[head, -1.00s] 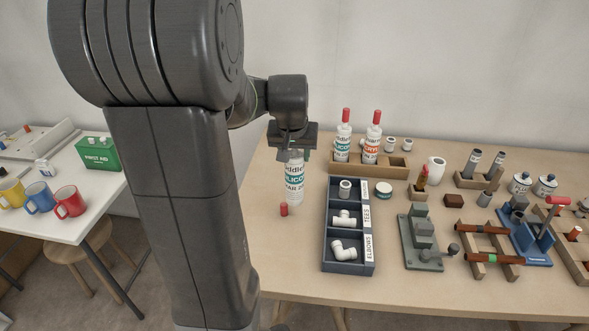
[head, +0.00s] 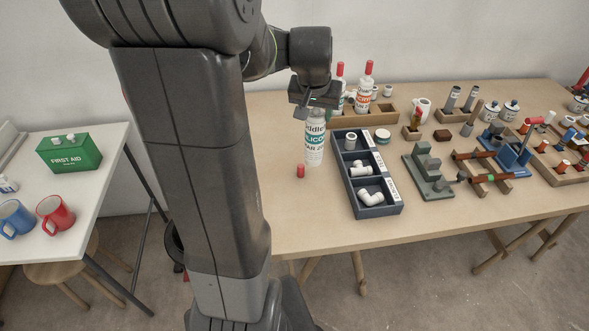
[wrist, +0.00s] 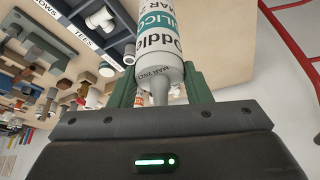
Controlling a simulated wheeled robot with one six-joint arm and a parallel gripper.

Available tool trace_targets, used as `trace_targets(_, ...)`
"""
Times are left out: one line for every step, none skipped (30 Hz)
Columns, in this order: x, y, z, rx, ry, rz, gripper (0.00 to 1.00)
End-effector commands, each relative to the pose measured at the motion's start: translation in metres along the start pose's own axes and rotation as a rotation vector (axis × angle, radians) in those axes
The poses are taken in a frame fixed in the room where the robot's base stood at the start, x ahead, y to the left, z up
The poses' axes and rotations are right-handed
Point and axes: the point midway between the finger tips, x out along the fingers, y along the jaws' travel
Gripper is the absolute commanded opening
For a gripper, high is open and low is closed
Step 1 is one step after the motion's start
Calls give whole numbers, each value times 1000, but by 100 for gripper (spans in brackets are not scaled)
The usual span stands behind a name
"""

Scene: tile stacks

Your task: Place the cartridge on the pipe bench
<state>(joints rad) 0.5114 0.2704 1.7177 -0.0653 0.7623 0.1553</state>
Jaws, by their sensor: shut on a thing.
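My gripper (head: 314,106) is shut on the nozzle end of a white and teal silicone cartridge (head: 314,145). In the wrist view the cartridge (wrist: 158,40) points its grey nozzle back between the green fingers (wrist: 160,88). The cartridge hangs upright under the gripper, over the pipe bench (head: 275,225); I cannot tell whether its base touches the top. A small red cap (head: 300,171) is on the bench just to its front left. The gripper partly hides the wooden rack behind it.
A dark fittings tray (head: 352,195) stands close to the right of the cartridge. A grey vise-like block (head: 428,175) is farther right. The bench front left is clear. A white table (head: 75,240) with mugs is left.

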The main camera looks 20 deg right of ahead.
Motion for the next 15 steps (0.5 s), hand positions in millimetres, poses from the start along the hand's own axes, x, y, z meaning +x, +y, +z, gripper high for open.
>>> trace_targets(9,0,4,1,-5,1,0)
trace_targets(14,0,7,1,-7,1,0)
trace_targets(22,0,10,1,-7,1,0)
trace_targets(27,0,12,1,-6,1,0)
trace_targets(32,0,14,1,-7,1,0)
trace_targets(38,0,17,1,-5,0,0)
trace_targets(41,0,18,1,-5,0,0)
trace_targets(44,0,19,1,-3,0,0)
trace_targets(48,0,20,0,-3,0,0)
trace_targets(50,0,21,0,-3,0,0)
trace_targets(52,0,22,0,-2,0,0)
trace_targets(56,0,24,0,-4,0,0)
trace_targets(60,0,26,0,-5,0,0)
trace_targets(65,0,28,0,-5,0,0)
trace_targets(70,0,30,0,-5,1,0)
